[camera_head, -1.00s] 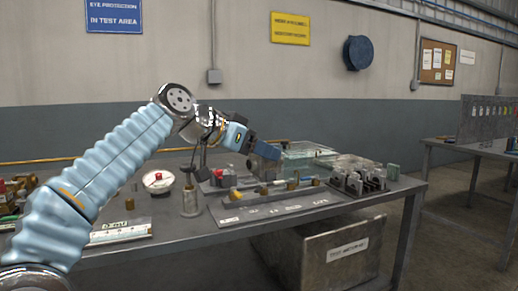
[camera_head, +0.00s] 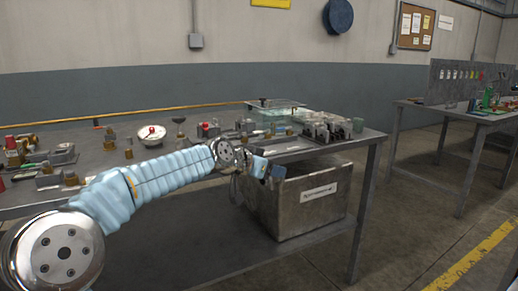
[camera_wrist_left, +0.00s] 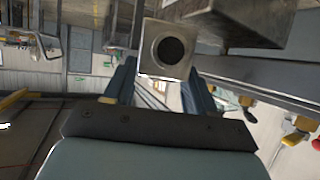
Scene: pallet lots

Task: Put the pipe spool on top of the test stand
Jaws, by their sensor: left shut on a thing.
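My left gripper (camera_head: 266,171) is in front of the table's front edge, beside the metal crate's upper rim. In the left wrist view, its two blue fingers (camera_wrist_left: 161,84) are shut on a grey square-ended piece with a round dark hole (camera_wrist_left: 149,66), which appears to be the pipe spool. In the head view the gripper and arm mostly hide this piece. I cannot tell for sure which fixture is the test stand. My right gripper is not in view.
The table (camera_head: 100,146) carries several brass fittings, a round white gauge (camera_head: 151,134), a clear-topped tank (camera_head: 280,112) and a slotted metal fixture (camera_head: 327,128). A labelled metal crate (camera_head: 306,205) stands below. A second table (camera_head: 455,112) is at right, with open floor between.

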